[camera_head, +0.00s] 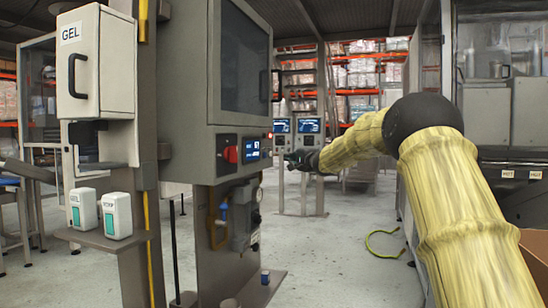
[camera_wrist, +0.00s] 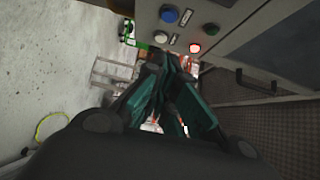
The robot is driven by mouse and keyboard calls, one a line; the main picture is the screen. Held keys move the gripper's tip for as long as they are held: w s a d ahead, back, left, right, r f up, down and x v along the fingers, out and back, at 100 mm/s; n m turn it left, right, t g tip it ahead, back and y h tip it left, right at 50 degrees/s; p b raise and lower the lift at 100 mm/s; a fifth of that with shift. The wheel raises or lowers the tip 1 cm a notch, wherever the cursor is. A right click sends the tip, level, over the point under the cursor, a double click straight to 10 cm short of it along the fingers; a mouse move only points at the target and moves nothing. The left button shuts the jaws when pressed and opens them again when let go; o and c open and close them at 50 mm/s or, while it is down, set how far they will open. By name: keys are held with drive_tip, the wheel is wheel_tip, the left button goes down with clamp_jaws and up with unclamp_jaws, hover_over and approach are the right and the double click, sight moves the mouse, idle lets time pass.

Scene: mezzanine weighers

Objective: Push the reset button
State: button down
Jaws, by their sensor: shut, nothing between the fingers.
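I cannot tell the remaining gap. In the head view, my gripper (camera_head: 291,159) is right of the grey cabinet (camera_head: 197,85), whose button face is mostly turned away.
The cabinet's front has a red rotary switch (camera_head: 231,155) and a blue display (camera_head: 252,150). A yellow-green hose (camera_head: 383,243) lies on the open floor. Machinery stands on the right.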

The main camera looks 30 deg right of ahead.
sight(265, 155)
drive_tip(key=w+a+p, duration=0.2)
drive_tip(key=w+p, duration=0.1)
drive_tip(key=w, duration=0.8)
drive_tip(key=shift+w, duration=0.25)
idle(0.4)
